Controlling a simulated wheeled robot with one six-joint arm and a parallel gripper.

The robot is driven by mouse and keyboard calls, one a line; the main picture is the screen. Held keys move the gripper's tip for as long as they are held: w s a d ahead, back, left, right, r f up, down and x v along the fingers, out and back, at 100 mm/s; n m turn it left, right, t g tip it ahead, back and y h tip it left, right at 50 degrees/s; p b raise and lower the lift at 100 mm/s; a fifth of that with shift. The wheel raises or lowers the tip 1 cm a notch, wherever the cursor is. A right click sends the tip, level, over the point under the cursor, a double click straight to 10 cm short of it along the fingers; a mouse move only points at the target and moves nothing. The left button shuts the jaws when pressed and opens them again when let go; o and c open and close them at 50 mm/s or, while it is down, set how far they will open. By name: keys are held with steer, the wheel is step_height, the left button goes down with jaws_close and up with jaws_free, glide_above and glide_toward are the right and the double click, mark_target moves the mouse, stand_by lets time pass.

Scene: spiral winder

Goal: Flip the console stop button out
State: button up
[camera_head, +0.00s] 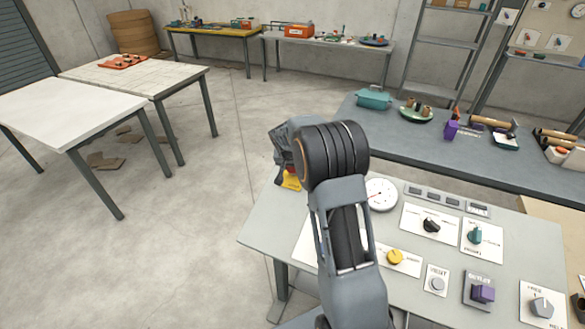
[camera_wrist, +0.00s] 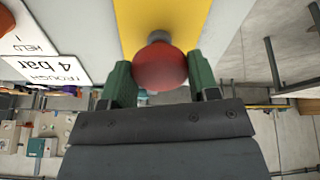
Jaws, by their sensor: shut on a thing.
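The stop button (camera_wrist: 160,68) is a red round knob on a short grey stem, in front of a yellow plate (camera_wrist: 213,14), in the wrist view. My gripper (camera_wrist: 161,80) has its two green fingers on either side of the red knob and is shut on it. In the head view my gripper (camera_head: 284,150) is at the far left corner of the grey console (camera_head: 262,232). A bit of the yellow plate (camera_head: 291,181) shows under it. My wrist and gripper hide most of the button there.
The console also carries a white dial (camera_head: 381,195), a yellow knob (camera_head: 395,257), a black knob (camera_head: 432,225), a teal knob (camera_head: 474,236) and a purple switch (camera_head: 483,293). A dark bench (camera_head: 400,160) with tools stands behind.

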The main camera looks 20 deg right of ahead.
steer(key=o, duration=0.8)
steer(key=shift+r, duration=0.15)
steer(key=o, duration=0.3)
steer(key=shift+a+r, duration=0.1)
steer(key=shift+o, duration=1)
steer(key=b+v, duration=0.3)
steer(key=v, duration=1)
steer(key=shift+r, duration=0.35)
steer(key=shift+a, duration=0.1)
